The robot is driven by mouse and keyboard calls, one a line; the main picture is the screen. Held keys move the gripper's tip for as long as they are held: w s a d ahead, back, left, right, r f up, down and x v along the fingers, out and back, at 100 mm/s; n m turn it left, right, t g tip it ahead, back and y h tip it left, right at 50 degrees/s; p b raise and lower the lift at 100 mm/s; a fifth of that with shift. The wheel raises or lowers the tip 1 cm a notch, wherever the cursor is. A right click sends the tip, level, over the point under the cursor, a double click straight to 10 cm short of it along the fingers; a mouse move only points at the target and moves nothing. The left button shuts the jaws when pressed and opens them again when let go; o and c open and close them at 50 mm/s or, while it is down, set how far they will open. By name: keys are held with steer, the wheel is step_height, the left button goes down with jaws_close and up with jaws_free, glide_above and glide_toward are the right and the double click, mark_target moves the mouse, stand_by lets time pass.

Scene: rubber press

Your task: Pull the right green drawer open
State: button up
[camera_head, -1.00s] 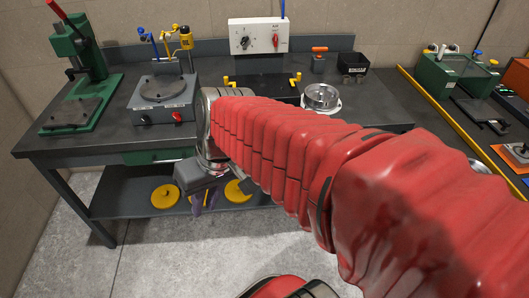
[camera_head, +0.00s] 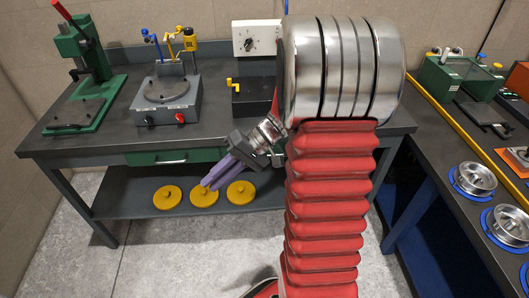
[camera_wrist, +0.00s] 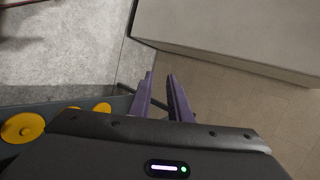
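One green drawer (camera_head: 172,157) with a pale bar handle is under the front edge of the dark workbench, left of my arm; it looks shut. My arm hides most of the bench front farther right; only a small bit of green shows beside my wrist, so the right drawer's state cannot be told. My gripper (camera_head: 209,185) is in front of the bench, right of and below the visible drawer, its purple fingers pointing down-left. In the wrist view the fingers (camera_wrist: 160,77) stand apart with nothing between them. No drawer handle shows there.
Several yellow discs, one here (camera_head: 168,197), lie on the lower shelf (camera_head: 130,204) near my gripper. A green press (camera_head: 88,75) and a grey fixture (camera_head: 167,100) stand on the bench. A second bench (camera_head: 452,185) is at the right. The floor in front is clear.

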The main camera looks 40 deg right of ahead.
steer(key=w+d+f+m+t+y, duration=0.2)
steer(key=w+d+f+t, duration=0.15)
steer(key=d, duration=0.35)
steer(key=m+t+h, duration=0.8)
steer(key=t+h, duration=0.1)
steer(key=t, duration=0.4)
glide_toward(270, 155)
steer(key=v, duration=0.3)
steer(key=shift+s+d+f+g, duration=0.15)
steer(key=shift+s+d+g, duration=0.1)
steer(key=shift+s+d, duration=0.1)
steer(key=shift+w, duration=0.15)
steer(key=x, duration=1.3)
steer(key=shift+w+a, duration=0.2)
steer(key=shift+w, duration=0.1)
steer(key=shift+c, duration=0.2)
jaws_close()
